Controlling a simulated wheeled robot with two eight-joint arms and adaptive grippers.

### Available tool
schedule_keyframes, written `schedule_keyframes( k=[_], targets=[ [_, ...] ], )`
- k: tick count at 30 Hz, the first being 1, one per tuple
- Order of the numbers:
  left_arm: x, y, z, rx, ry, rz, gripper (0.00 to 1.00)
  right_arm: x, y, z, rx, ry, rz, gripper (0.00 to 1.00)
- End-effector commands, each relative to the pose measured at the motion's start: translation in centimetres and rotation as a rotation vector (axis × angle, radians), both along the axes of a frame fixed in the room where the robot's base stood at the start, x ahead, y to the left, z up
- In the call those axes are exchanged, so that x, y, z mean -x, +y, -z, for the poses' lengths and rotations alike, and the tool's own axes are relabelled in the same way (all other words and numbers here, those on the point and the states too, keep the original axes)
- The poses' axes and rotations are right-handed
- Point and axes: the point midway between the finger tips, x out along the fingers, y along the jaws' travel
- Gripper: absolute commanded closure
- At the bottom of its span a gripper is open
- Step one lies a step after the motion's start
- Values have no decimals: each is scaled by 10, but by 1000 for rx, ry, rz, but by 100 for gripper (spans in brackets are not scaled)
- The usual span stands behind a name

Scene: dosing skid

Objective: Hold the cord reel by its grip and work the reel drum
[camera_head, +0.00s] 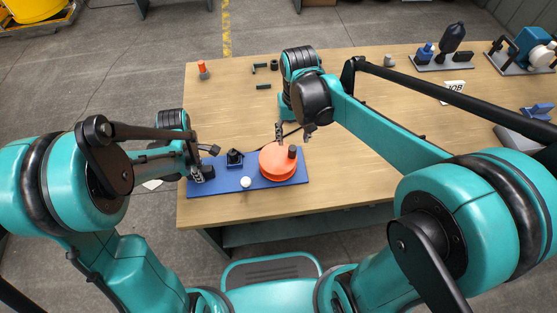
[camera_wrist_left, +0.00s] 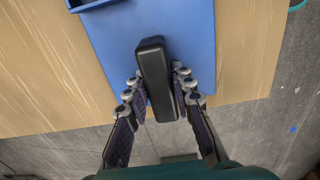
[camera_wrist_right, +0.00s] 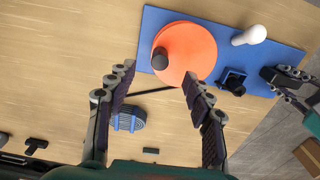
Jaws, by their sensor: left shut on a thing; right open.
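The cord reel's blue base plate (camera_head: 222,185) lies on the wooden table's near left part. Its orange drum (camera_head: 278,165) has an upright black knob (camera_head: 292,152) on top; both also show in the right wrist view, drum (camera_wrist_right: 195,45) and knob (camera_wrist_right: 160,59). My left gripper (camera_head: 198,170) is shut on the black grip (camera_wrist_left: 155,72) at the plate's left end, fingers on both sides of it. My right gripper (camera_head: 294,136) is open and empty beyond the drum. In the right wrist view, its fingers (camera_wrist_right: 155,85) are spread, apart from the knob.
A white knob (camera_head: 246,182) and a blue bracket with a black part (camera_head: 235,158) sit on the plate. A ribbed blue thing (camera_wrist_right: 130,118) lies beyond the drum. An orange-topped item (camera_head: 202,70) stands far left. Bottles on a tray (camera_head: 440,62) stand far right.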

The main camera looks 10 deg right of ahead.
Motion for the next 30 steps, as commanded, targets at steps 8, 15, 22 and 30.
schedule_keyframes(
  k=[8,15,22,30],
  targets=[
    [0,0,0,0,0,0,100,0,0,30,0,-1,0,48],
    [0,0,0,0,0,0,100,0,0,52,0,-1,0,48],
    [0,0,0,0,0,0,100,0,0,62,0,-1,0,48],
    [0,0,0,0,0,0,100,0,0,63,0,-1,0,48]
  ],
)
